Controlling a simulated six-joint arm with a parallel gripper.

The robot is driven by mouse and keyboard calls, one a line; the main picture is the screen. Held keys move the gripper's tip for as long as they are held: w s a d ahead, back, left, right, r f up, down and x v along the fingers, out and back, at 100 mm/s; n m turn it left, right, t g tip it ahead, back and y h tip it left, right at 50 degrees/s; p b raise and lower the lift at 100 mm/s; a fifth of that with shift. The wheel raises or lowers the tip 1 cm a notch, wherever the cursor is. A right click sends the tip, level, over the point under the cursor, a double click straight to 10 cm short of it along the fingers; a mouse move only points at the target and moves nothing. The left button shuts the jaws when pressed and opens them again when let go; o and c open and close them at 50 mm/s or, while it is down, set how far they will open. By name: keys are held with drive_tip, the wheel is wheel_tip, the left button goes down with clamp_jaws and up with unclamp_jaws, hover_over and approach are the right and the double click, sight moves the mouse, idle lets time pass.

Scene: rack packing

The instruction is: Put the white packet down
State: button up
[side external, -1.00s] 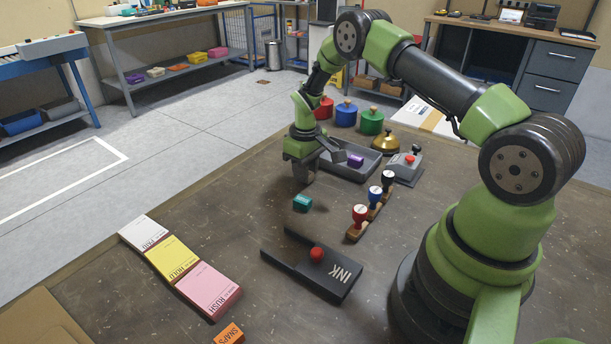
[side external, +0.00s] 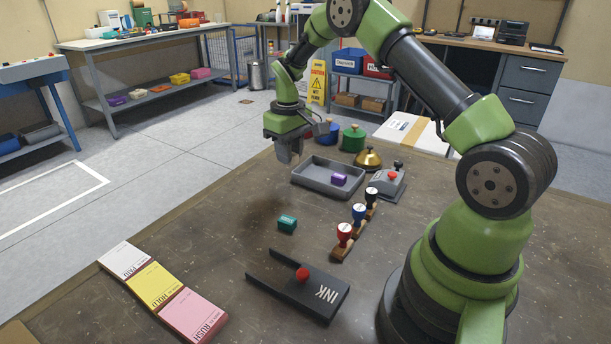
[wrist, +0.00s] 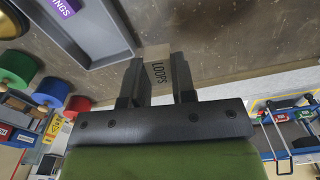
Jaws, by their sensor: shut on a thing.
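My gripper (side external: 289,155) is shut on a small packet (wrist: 156,54) and holds it above the bench, to the left of the grey tray (side external: 313,184). In the wrist view the packet sits between the two fingers of my gripper (wrist: 157,72); it looks greyish tan in the shade, with dark lettering that seems to read LOOPS. In the side view the fingers mostly hide it. A purple packet (side external: 339,179) lies in the tray, and it also shows in the wrist view (wrist: 67,5). A teal packet (side external: 287,222) lies on the bench.
Three stamps with red, blue and black knobs (side external: 358,213) stand right of the teal packet. A dark INK stand (side external: 318,298) is nearer. White, yellow and pink pads (side external: 155,285) lie at the left edge. Coloured canisters (side external: 353,138) and a brass bell (side external: 368,158) stand behind the tray.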

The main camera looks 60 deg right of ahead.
sight(312, 171)
drive_tip(key=s+d+m, duration=0.1)
drive_tip(key=d+m, duration=0.7)
drive_tip(key=m, duration=0.8)
wheel_tip(312, 171, down, 9)
drive_tip(key=shift+f, duration=0.1)
drive_tip(key=shift+f, duration=0.1)
drive_tip(key=o, duration=0.9)
